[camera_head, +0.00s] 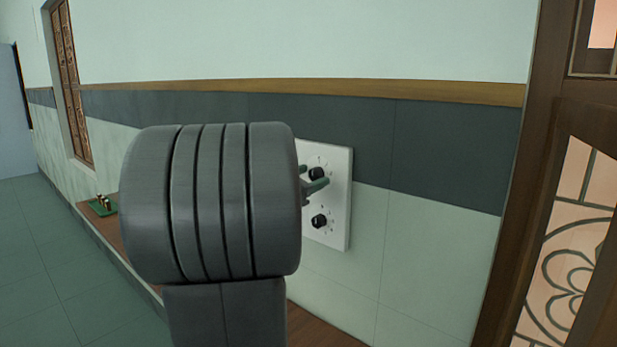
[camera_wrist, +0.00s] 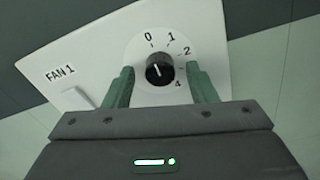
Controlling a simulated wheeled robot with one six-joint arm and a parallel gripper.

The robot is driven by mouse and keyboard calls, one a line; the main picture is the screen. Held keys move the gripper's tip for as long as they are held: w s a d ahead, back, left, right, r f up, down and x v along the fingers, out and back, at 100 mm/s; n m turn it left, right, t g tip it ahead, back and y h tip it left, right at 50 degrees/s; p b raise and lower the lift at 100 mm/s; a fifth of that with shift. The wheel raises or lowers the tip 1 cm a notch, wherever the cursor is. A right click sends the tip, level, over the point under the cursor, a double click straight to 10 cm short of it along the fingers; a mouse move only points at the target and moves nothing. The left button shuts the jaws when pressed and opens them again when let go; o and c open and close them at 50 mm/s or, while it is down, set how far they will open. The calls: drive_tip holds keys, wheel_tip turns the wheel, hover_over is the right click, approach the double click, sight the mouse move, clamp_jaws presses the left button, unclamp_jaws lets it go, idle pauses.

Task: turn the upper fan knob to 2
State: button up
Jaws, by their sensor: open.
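The upper fan knob (camera_head: 316,174) is black and round, on a white wall panel (camera_head: 339,200). In the wrist view the knob (camera_wrist: 159,70) shows a white pointer line that appears directed towards 0. The marks 0, 1, 2 (camera_wrist: 187,51) and 4 are readable around it; 3 is not clearly visible. My gripper (camera_wrist: 160,68) is open, with one green finger on each side of the knob and a visible gap to it. In the head view my gripper (camera_head: 315,183) is at the upper knob, and my arm hides the panel's left part.
A lower black knob (camera_head: 319,221) sits below on the same panel. The wrist view shows a "FAN 1" label (camera_wrist: 60,73) and a white rocker switch (camera_wrist: 82,97). A brown bench (camera_head: 318,325) runs along the wall below. A wooden door (camera_head: 560,200) stands at right.

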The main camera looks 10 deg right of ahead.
drive_tip(key=shift+c, duration=0.2)
drive_tip(key=c, duration=0.9)
drive_tip(key=shift+f, duration=0.1)
drive_tip(key=shift+c, duration=0.2)
drive_tip(key=shift+b, duration=0.35)
drive_tip(key=m+b, duration=0.1)
drive_tip(key=b, duration=0.1)
drive_tip(key=m+b, duration=0.1)
drive_tip(key=b, duration=0.1)
drive_tip(key=shift+f, duration=0.35)
drive_tip(key=m+b, duration=0.5)
drive_tip(key=b, duration=0.2)
drive_tip(key=shift+b, duration=0.35)
drive_tip(key=m+b, duration=0.5)
drive_tip(key=b, duration=0.1)
drive_tip(key=shift+r+b, duration=0.1)
drive_tip(key=shift+b, duration=0.3)
drive_tip(key=m+b, duration=0.1)
drive_tip(key=m, duration=0.1)
drive_tip(key=m+b, duration=0.1)
drive_tip(key=b, duration=0.1)
drive_tip(key=shift+r+m, duration=0.2)
drive_tip(key=shift+m, duration=0.2)
